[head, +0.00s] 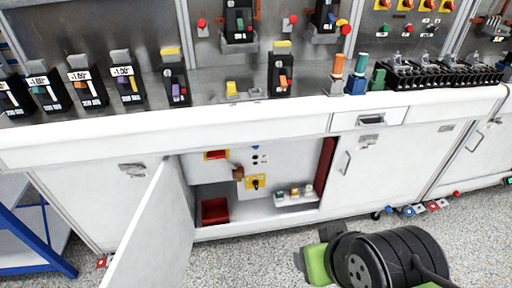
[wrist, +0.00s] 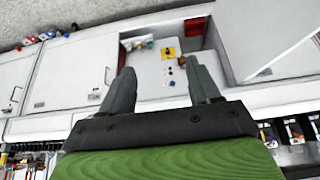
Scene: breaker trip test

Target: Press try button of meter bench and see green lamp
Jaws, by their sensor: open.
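I cannot tell which part is the try button. No lit green lamp can be made out. My gripper (wrist: 160,88) is open and empty in the wrist view, where the picture is upside down. The cupboard panel (wrist: 150,72) shows beyond its fingers, apart from them.
The cupboard door (head: 155,235) swings out to the left of the opening. A red bin (head: 215,211) and small parts (head: 294,193) are inside. A blue-framed rack (head: 35,240) stands at the left. My green and black arm covers the lower right. Speckled floor lies in front.

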